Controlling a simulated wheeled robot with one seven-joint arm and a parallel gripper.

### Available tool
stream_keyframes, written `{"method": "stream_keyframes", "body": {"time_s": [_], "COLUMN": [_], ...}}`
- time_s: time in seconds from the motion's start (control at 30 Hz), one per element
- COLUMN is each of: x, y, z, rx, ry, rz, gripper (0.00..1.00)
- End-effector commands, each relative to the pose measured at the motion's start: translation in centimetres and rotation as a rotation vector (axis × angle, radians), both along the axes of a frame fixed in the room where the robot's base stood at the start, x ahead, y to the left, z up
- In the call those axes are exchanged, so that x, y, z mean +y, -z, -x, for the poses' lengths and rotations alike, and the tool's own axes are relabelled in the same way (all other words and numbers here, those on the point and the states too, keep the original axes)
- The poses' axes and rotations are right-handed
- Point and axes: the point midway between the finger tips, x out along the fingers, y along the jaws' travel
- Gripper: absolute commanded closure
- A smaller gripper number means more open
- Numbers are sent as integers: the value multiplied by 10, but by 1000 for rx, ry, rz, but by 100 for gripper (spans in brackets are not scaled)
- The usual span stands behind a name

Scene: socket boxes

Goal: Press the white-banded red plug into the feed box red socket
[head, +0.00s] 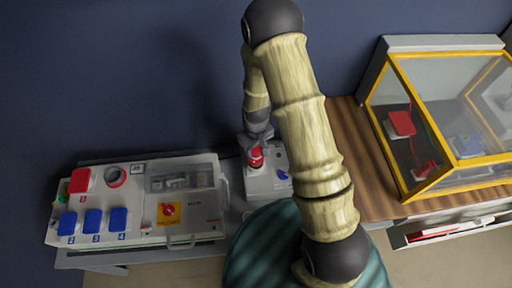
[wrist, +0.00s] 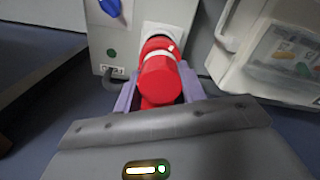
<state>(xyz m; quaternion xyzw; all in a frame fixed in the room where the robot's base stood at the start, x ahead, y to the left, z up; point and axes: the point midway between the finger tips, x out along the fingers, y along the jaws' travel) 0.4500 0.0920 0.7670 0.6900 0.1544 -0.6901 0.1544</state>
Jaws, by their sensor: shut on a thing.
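The red plug (wrist: 160,78) with a white band (wrist: 160,50) is between the purple fingers of my gripper (wrist: 158,92), which is shut on it. In the head view the red plug (head: 255,158) shows under my gripper (head: 257,147), over the small pale box (head: 266,185). No label naming the feed box is readable.
A larger pale box (head: 190,222) stands left, with a round red-rimmed socket (head: 115,176), a red cover (head: 80,180), blue covers (head: 92,221) and a clear window. A yellow-framed glass case (head: 400,180) with red and blue items stands on the wooden top (head: 355,150) at right.

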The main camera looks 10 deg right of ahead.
Motion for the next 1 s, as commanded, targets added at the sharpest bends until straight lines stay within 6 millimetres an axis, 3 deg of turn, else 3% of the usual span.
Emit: {"method": "stream_keyframes", "body": {"time_s": [1.0], "x": [0], "y": [18], "z": [0], "rx": [0], "ry": [0], "rz": [0], "gripper": [83]}}
